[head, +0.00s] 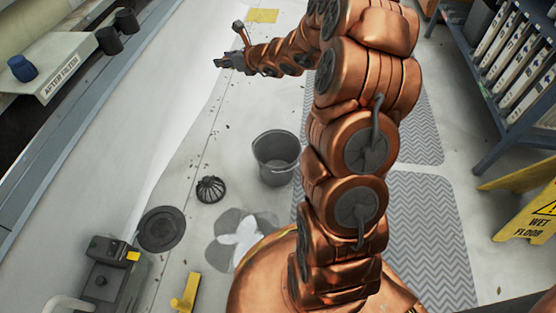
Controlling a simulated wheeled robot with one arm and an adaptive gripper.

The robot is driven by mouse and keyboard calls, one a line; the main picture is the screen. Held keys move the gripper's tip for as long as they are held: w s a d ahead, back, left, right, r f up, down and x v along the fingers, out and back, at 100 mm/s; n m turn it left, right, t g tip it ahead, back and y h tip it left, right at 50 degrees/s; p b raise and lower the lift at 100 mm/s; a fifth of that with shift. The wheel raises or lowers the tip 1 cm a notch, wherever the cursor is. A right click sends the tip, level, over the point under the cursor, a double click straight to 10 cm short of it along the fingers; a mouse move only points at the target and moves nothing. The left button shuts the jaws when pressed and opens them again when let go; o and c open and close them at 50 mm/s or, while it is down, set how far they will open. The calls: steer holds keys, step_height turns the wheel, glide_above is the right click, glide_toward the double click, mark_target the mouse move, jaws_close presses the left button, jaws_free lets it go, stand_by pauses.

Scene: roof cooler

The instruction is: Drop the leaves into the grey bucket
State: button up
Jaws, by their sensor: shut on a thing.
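The grey bucket (277,177) stands upright on the floor near the middle of the head view, left of my arm. Its open top faces up, and I see nothing inside it. My gripper (219,62) is far beyond the bucket, up and to the left in the picture, low over the pale floor. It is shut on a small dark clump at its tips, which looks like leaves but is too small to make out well. Small dark leaf bits (190,165) lie scattered on the floor between the gripper and the bucket.
A black domed strainer (210,189) and a dark round disc (161,229) lie left of the bucket. A dark machine (105,275) stands at lower left. A yellow wet floor sign (535,210) and a blue rack (490,90) are at right. Grey mats (425,225) lie behind my arm.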

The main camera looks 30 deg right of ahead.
steer(key=s+d+f+n+y, duration=0.1)
steer(key=d+f, duration=0.4)
steer(key=f, duration=0.2)
steer(key=s+d+f, duration=0.2)
steer(key=d+f, duration=0.2)
steer(key=f, duration=0.4)
steer(key=s+d+f+n+g+y, duration=0.1)
steer(key=s+d+f+n+y, duration=0.1)
steer(key=s+f, duration=0.7)
step_height(320, 180, down, 6)
steer(key=shift+s+d+r+g, duration=0.2)
steer(key=shift+s+d+g, duration=0.15)
steer(key=shift+d, duration=0.35)
steer(key=shift+f+b, duration=1.6)
steer(key=shift+f, duration=1.4)
steer(key=o, duration=0.9)
